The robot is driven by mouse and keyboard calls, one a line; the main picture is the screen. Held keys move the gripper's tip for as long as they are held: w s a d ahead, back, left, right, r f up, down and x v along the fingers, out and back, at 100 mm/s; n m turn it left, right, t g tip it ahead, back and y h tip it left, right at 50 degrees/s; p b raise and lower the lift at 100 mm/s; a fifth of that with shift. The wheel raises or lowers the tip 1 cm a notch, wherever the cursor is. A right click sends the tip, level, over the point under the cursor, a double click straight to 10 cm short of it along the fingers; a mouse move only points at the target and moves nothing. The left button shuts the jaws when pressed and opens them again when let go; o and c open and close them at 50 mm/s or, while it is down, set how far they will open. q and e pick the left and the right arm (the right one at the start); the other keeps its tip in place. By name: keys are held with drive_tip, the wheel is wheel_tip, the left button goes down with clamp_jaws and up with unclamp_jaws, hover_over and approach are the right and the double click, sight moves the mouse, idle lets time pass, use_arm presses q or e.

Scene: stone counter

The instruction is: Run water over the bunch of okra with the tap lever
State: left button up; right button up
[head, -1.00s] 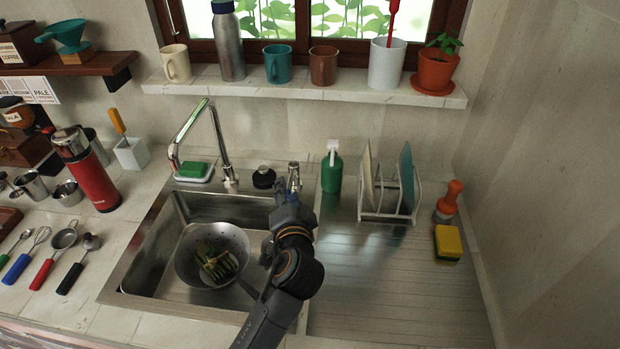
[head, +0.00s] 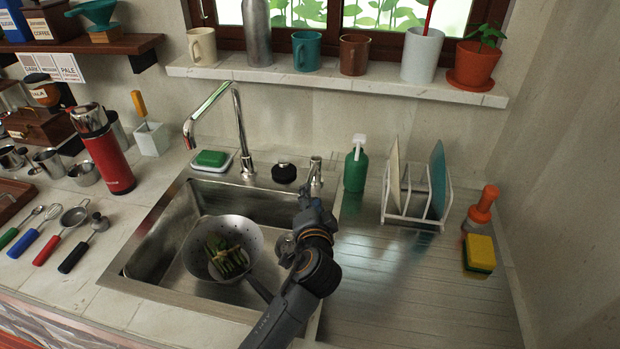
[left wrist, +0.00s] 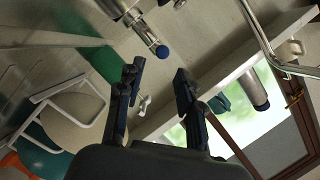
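The bunch of okra (head: 228,256), green and tied with a pale band, lies in a grey metal colander (head: 252,238) in the sink. The tall curved tap spout (head: 238,130) stands behind the sink, and no water shows from it. A short metal tap lever (head: 315,172) stands at the back right of the sink. A metal piece with a blue tip (left wrist: 162,51), seemingly the lever, shows in the left wrist view just past the fingertips. My left gripper (head: 304,196) is just in front of the lever; its fingers (left wrist: 160,76) are apart and empty. My right gripper is not in view.
A green soap bottle (head: 356,165) and a dish rack (head: 412,212) with plates stand right of the lever. A green sponge (head: 211,158) lies by the spout. The ribbed drainboard (head: 400,290) is mostly clear.

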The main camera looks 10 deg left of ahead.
sight(309, 175)
use_arm(q)
drive_tip(key=x, duration=1)
drive_tip(key=shift+w+f+p, duration=0.15)
drive_tip(key=shift+p, duration=0.25)
clamp_jaws()
drive_tip(key=shift+a, duration=0.1)
